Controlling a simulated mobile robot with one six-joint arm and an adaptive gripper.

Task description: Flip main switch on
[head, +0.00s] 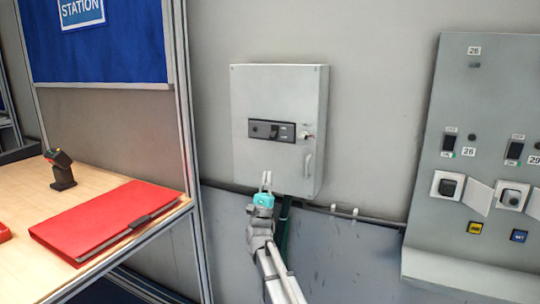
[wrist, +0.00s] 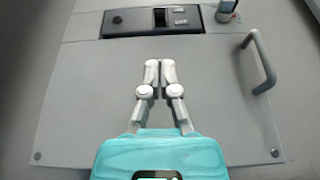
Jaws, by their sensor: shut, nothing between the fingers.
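The grey switch box (head: 281,160) hangs on the wall in the middle of the head view. Its black switch panel (head: 272,131) holds the main switch (head: 275,132), a dark lever with small labels at its right. In the wrist view the panel (wrist: 153,21) lies at the top, with the switch (wrist: 160,17) at its middle. My gripper (head: 266,177) is in front of the lower part of the box, below the panel. In the wrist view my gripper (wrist: 160,65) is shut and empty, its tips pointing toward the panel and apart from the switch in the picture.
A handle (wrist: 258,62) sticks out at the box's right side, with a knob-like fitting (wrist: 227,10) above it. A second panel (head: 490,150) with switches and sockets stands at the right. A table (head: 20,215) with a red binder (head: 105,220) and a scanner (head: 61,170) is at the left.

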